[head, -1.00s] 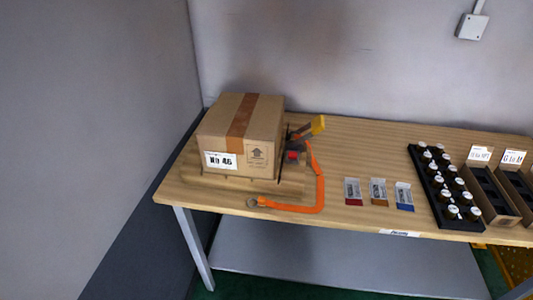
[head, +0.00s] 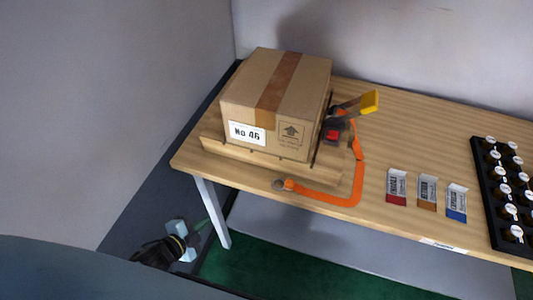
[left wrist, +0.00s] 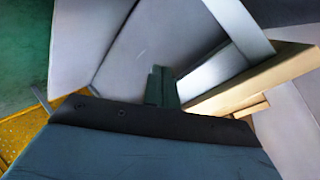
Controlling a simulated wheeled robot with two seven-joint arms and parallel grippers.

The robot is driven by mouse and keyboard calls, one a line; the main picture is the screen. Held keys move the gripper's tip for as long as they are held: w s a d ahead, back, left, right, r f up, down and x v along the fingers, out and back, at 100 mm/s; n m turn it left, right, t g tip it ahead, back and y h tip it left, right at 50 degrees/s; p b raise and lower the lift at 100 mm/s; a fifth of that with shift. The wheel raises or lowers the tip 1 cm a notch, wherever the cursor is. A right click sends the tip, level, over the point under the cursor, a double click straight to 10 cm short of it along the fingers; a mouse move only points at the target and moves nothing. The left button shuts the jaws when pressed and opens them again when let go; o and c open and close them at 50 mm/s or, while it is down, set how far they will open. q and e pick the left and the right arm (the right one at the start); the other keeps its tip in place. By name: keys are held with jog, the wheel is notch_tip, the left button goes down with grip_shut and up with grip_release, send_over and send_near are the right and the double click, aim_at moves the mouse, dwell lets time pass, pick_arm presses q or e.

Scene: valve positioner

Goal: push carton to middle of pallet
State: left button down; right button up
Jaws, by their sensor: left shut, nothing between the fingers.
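The brown carton (head: 275,100), labelled "No 46", sits upright on the low wooden pallet (head: 270,166) at the table's left end. A bare strip of pallet shows in front of the carton, and more bare pallet shows on its right. My left gripper (head: 190,240) is below the table's height, left of the front table leg, well apart from the carton. Its dark fingers (left wrist: 161,85) are shut and empty in the left wrist view. My right gripper is not in view.
Small packets (head: 427,190) and a black rack (head: 500,195) are farther right. In the left wrist view, the table edge (left wrist: 250,82) is right of my fingers.

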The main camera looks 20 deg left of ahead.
aim_at(263, 142)
pick_arm(q)
jog(key=w+d+r+m+t+h, duration=0.1)
jog(key=d+r+m+h, duration=0.4)
jog(key=r, duration=0.6)
jog(key=w+d+r+m+t+h, duration=0.1)
jog(key=d+r+m+h, duration=0.25)
jog(key=r+m, duration=0.55)
jog(key=w+d, duration=0.2)
jog(key=w, duration=0.1)
jog(key=w+d+r+n, duration=0.1)
jog(key=w+d, duration=0.1)
jog(key=w, duration=0.2)
jog(key=w+d+n, duration=0.1)
jog(key=w+d, duration=0.1)
jog(key=w, duration=0.2)
jog(key=shift+d+r+p, duration=0.2)
jog(key=shift+r+p, duration=0.1)
jog(key=shift+w+n, duration=0.3)
jog(key=shift+w, duration=0.25)
jog(key=shift+y, duration=0.25)
jog(key=shift+w+a+b, duration=0.2)
jog(key=shift+w, duration=0.95)
jog(key=shift+w+a+b, duration=0.15)
jog(key=shift+w+b, duration=0.05)
jog(key=shift+w, duration=0.9)
